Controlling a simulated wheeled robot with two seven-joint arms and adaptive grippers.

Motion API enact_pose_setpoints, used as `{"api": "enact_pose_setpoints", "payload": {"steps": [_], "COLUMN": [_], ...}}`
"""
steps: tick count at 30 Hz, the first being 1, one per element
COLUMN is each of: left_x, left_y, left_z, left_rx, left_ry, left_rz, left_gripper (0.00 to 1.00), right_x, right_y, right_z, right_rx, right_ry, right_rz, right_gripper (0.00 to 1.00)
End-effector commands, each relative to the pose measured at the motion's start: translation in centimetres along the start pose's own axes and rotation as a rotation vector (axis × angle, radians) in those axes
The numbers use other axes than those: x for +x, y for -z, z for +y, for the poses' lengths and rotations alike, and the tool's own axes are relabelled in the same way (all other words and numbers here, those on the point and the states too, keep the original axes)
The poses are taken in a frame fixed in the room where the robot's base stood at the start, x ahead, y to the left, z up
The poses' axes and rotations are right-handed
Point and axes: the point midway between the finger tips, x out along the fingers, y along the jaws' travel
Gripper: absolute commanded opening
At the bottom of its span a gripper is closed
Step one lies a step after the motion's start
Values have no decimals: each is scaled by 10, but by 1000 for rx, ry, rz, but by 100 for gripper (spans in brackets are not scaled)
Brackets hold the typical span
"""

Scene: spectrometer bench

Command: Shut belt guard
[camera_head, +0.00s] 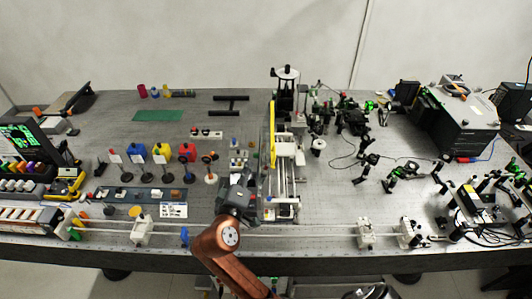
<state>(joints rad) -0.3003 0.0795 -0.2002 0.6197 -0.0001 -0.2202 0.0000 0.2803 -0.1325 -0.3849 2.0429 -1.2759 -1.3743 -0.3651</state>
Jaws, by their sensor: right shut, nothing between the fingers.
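The belt guard appears to be the thin upright panel with a yellow edge (272,135), standing open along the left side of a belt-and-rail unit (284,175) at mid-bench. Its hinge is too small to make out. My right gripper (241,179) is shut and empty, low over the bench, just left of the unit and nearer the front than the yellow panel. It looks apart from the panel. The gripper and its wrist hide part of the bench below. My left gripper is not in view.
Left of my gripper stand several coloured filter holders (162,153) on posts. A long rail with white carriages (142,228) runs along the front edge. Optics mounts (352,120) and a large black box (458,118) crowd the right.

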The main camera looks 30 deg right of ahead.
Motion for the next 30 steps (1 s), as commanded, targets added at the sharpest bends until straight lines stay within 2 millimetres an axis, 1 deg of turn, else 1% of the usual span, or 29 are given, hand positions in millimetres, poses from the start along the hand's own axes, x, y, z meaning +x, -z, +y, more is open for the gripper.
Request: {"api": "enact_pose_setpoints", "payload": {"steps": [1, 4, 8, 18, 20, 21, 24, 30], "left_x": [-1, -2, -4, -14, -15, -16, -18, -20], "left_y": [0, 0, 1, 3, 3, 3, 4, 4], "left_z": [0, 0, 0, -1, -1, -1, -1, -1], "left_rx": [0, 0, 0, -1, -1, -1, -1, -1], "left_ry": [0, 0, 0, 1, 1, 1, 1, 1], "left_rz": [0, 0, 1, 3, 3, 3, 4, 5], "left_gripper": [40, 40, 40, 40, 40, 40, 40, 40], "right_x": [0, 5, 23, 92, 102, 102, 104, 106], "right_y": [-4, -8, -9, -11, -14, -23, -36, -49], "right_z": [4, 6, 7, 7, 7, 6, 5, 5], "right_rx": [6, 6, 3, 3, 3, 2, 4, 5], "right_ry": [-1, -4, -5, -5, -4, -3, -2, -1], "right_rz": [-26, -44, -44, -41, -43, -43, -41, -40], "right_gripper": [0, 0, 0, 0, 0, 0, 0, 0]}}
